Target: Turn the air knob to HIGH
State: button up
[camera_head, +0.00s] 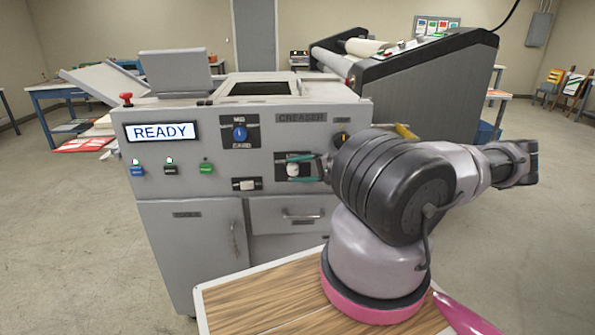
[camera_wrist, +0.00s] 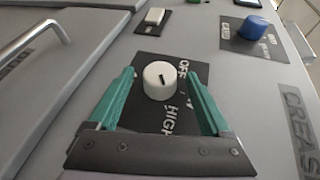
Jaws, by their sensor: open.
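The white round air knob (camera_wrist: 158,80) sits on a black plate with OFF at its upper right and HIGH below it in the wrist view; another label is partly covered by a finger. The knob has a short dark mark on its face; I cannot tell for sure which label it points at. In the head view the knob (camera_head: 293,169) is on the front of the grey creaser machine. My gripper (camera_wrist: 160,74) is open, with its teal fingers on either side of the knob. I see no clear contact. It also shows in the head view (camera_head: 300,167), at the panel.
A blue knob (camera_head: 239,134) marked MID and CARD and a white switch (camera_head: 246,185) are close by. A drawer handle (camera_head: 302,215) juts out below. A READY display (camera_head: 160,132) is at left, above several buttons. A wooden tabletop (camera_head: 255,305) is in front.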

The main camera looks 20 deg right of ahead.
jog(key=v, duration=1)
jog(key=shift+s+d, duration=0.25)
jog(key=shift+d, duration=0.05)
jog(key=shift+r, duration=0.1)
